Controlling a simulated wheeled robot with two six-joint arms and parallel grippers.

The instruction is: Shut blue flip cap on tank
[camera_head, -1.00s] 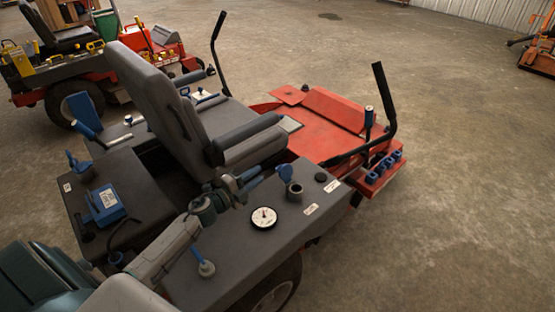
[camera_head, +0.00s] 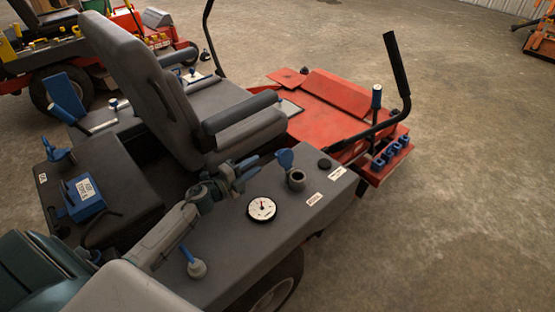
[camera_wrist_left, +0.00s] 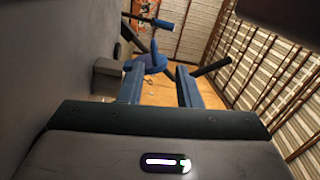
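The blue flip cap (camera_head: 286,158) stands open, tilted up beside the short grey filler neck (camera_head: 297,180) on the mower's dark grey tank (camera_head: 235,240). My left gripper (camera_head: 256,165) is just left of the cap in the head view, at about its height. In the left wrist view the two blue fingers (camera_wrist_left: 160,72) are apart with nothing held. The cap (camera_wrist_left: 152,62) shows beyond and between their tips there, and the grey neck (camera_wrist_left: 107,76) is to the left. I cannot tell whether a finger touches the cap. My right gripper is not in view.
Bare floor (camera_head: 470,210) lies to the right.

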